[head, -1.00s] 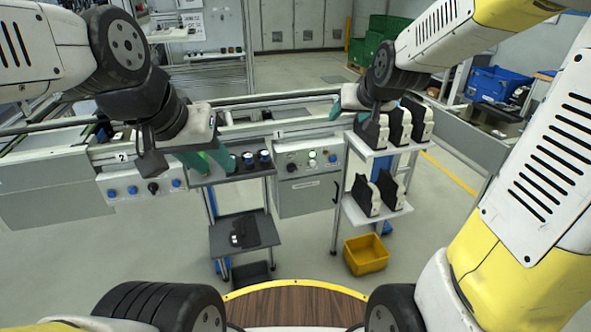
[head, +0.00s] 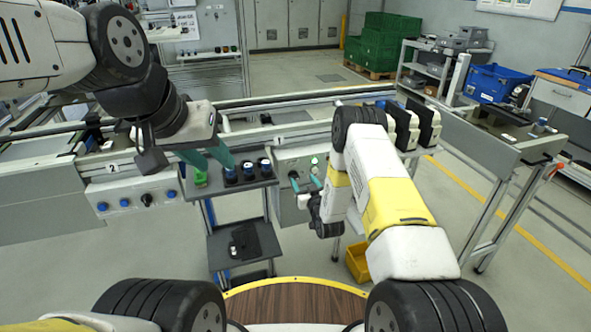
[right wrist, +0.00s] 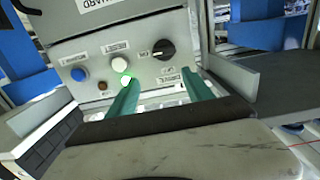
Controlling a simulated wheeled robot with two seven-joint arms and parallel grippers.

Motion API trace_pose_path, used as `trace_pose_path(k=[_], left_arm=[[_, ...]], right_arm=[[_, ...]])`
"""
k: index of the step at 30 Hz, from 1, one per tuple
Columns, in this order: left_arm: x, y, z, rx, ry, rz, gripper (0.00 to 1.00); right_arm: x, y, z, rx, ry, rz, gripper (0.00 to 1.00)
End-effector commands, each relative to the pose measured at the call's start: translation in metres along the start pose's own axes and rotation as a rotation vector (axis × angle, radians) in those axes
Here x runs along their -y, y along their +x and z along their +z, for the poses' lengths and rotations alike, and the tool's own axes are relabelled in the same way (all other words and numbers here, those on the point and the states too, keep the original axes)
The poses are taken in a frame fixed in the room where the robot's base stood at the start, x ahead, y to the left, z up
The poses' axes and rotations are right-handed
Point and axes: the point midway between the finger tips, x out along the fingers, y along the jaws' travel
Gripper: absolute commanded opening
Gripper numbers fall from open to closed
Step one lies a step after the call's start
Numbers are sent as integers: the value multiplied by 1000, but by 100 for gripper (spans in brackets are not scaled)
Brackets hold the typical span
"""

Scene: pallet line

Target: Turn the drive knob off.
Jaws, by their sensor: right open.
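A grey control panel (head: 283,157) on the conveyor front carries a black rotary knob, which shows best in the right wrist view (right wrist: 163,49). There it sits beside white buttons, a blue button (right wrist: 79,74) and a green-lit button (right wrist: 126,79). A pale mark shows on the knob; its label is too small to read. My right gripper (head: 304,183) is open in front of this panel. In the right wrist view its teal fingers (right wrist: 160,80) are apart and empty, below the knob in the picture. My left gripper (head: 208,158) is open above the small dark shelf.
A second panel (head: 130,197) with blue buttons and a black knob is at left. A yellow bin (head: 357,262) stands partly behind my right arm.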

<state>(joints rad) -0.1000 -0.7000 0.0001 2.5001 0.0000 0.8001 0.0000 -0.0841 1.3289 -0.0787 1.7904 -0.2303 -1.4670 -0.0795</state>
Motion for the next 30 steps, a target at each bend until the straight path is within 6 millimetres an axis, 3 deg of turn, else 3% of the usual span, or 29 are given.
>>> trace_pose_path(k=[1, 3, 7, 21, 30], left_arm=[[0, 0, 0, 0, 0, 0, 36], [0, 0, 0, 0, 0, 0, 36], [0, 0, 0, 0, 0, 0, 36], [0, 0, 0, 0, 0, 0, 36], [0, 0, 0, 0, 0, 0, 36]], right_arm=[[5, -6, 14, -12, 2, -5, 60], [9, -11, 23, -34, 4, -10, 60], [12, -11, 30, -53, 5, -14, 60], [14, 54, 26, -54, 4, -15, 60], [13, 63, 26, -52, 6, -14, 60]])
